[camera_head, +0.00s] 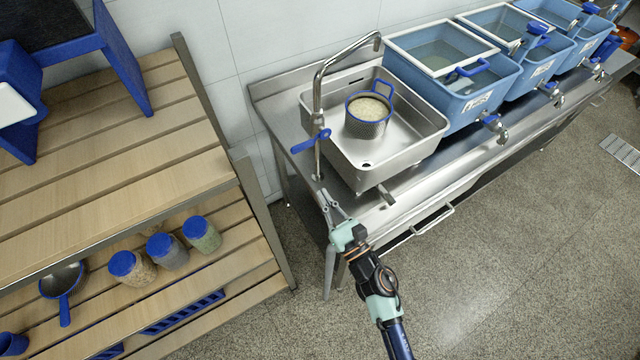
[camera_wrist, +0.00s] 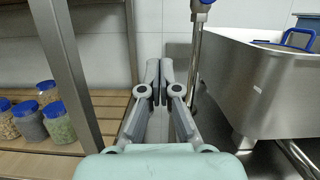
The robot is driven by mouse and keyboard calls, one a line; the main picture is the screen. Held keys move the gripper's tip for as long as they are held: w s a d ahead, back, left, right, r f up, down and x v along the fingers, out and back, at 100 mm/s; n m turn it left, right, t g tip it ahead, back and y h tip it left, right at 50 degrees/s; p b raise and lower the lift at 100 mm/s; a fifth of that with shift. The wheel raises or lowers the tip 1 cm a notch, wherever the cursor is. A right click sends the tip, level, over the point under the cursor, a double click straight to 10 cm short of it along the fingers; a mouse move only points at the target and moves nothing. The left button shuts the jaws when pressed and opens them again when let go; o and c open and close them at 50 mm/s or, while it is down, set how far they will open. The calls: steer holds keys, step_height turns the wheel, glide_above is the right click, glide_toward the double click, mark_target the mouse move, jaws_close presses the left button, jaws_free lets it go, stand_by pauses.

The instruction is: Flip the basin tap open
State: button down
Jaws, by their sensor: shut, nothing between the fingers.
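The basin tap (camera_head: 317,95) is a tall steel pipe with a curved spout over the metal basin (camera_head: 420,121). Its blue lever handle (camera_head: 311,141) sits partway up the pipe and points to the lower left. My gripper (camera_head: 333,203) is shut and empty, in front of the pipe's foot and below the lever. In the wrist view my gripper (camera_wrist: 159,82) points toward the wall, left of the tap pipe (camera_wrist: 196,55). Only the underside of the blue lever (camera_wrist: 201,4) shows there, at the top edge.
A strainer basket (camera_head: 367,116) with pale grains stands in the basin. Blue tubs (camera_head: 455,105) line the steel counter to the right. A wooden shelf (camera_head: 120,190) with lidded jars (camera_head: 165,251) stands to the left. A narrow gap separates shelf and counter.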

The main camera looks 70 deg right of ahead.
mark_target(302, 147)
steer(key=w+d+r+p, duration=0.4)
steer(key=w+d+r, duration=0.1)
steer(key=w+r, duration=0.1)
steer(key=shift+w+d, duration=0.1)
steer(key=shift+d, duration=0.05)
stand_by(0.4)
